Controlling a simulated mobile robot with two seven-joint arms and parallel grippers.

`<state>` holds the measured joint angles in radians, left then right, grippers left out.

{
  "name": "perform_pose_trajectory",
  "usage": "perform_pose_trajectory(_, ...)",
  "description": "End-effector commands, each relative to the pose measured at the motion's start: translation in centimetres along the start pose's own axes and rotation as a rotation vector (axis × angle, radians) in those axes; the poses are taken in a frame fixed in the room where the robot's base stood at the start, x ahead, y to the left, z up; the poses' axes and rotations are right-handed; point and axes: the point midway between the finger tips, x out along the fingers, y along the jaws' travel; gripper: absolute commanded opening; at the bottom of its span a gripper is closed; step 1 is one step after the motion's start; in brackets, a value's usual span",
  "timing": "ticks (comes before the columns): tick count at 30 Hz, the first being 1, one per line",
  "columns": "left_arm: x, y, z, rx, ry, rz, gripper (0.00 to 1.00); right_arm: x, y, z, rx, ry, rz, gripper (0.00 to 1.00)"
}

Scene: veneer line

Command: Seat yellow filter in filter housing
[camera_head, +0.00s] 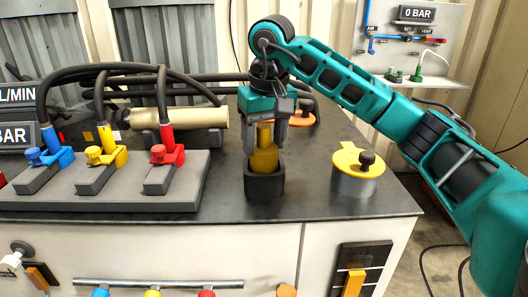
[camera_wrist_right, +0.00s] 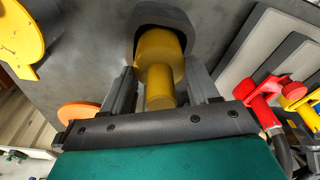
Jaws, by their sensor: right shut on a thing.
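The yellow filter (camera_head: 264,160) is a cylinder with a thinner neck on top. It stands about upright with its lower end inside the mouth of a dark open cup (camera_head: 264,186), which looks like the filter housing. How deep it sits is hidden by the cup wall. My right gripper (camera_head: 265,146) is shut on the filter's neck from above. In the right wrist view, the filter (camera_wrist_right: 158,50) lies between the two fingers, with its wide end at the opening of the dark cup (camera_wrist_right: 200,28). My left gripper is not in view.
A grey canister (camera_head: 355,184) with a yellow, black-knobbed lid stands to the right of the cup. An orange disc (camera_head: 301,119) lies behind the gripper. A grey block (camera_head: 120,203) with blue, yellow and red hose levers is on the left. The dark bench's front edge is close.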

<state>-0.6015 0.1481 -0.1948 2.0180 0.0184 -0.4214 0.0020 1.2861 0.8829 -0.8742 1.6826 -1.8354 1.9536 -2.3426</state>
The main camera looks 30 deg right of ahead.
Motion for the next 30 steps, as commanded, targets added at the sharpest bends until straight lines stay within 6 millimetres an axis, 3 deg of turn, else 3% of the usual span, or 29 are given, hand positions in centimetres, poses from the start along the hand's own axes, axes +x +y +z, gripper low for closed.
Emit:
perform_pose_trajectory(4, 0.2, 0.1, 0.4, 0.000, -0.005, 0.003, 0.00, 2.4, 0.0, 0.4, 0.000, -0.001, 0.001, 0.25)
perform_pose_trajectory(15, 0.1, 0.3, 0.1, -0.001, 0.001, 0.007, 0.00, 2.8, 0.0, 0.4, 0.000, 0.001, 0.000, 0.25)
perform_pose_trajectory(16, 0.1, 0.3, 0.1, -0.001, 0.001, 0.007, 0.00, 2.8, 0.0, 0.4, 0.000, 0.000, 0.000, 0.61)
perform_pose_trajectory(24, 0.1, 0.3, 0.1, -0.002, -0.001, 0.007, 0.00, 2.7, 0.0, 0.4, 0.000, 0.000, 0.000, 0.85)
perform_pose_trajectory(30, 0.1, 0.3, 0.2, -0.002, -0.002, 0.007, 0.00, 2.7, 0.0, 0.4, 0.000, 0.000, 0.000, 0.85)
